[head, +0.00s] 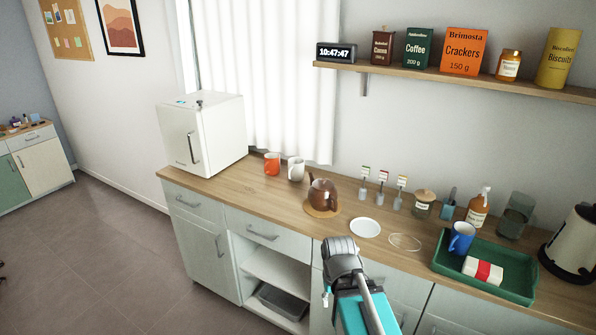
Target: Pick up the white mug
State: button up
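The white mug (296,169) stands upright on the wooden counter (240,181), towards its left end. It is just right of an orange-red mug (272,163) and behind and left of a brown teapot (322,194) on a round wooden mat. Part of my arm rises at the bottom middle, in front of the counter and well to the right of the white mug. No gripper fingers show, so I cannot see whether they are open or shut. Nothing touches the white mug.
A white box-shaped appliance (202,134) stands left of the mugs. Right of the teapot are a white plate (365,228), several jars and bottles, and a green tray (518,281) holding a blue mug (461,238). A shelf (450,76) hangs above. Floor is clear at left.

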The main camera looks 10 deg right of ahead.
aim_at(295, 171)
jog(key=u, duration=0.35)
jog(key=i, duration=0.95)
jog(key=z, duration=0.05)
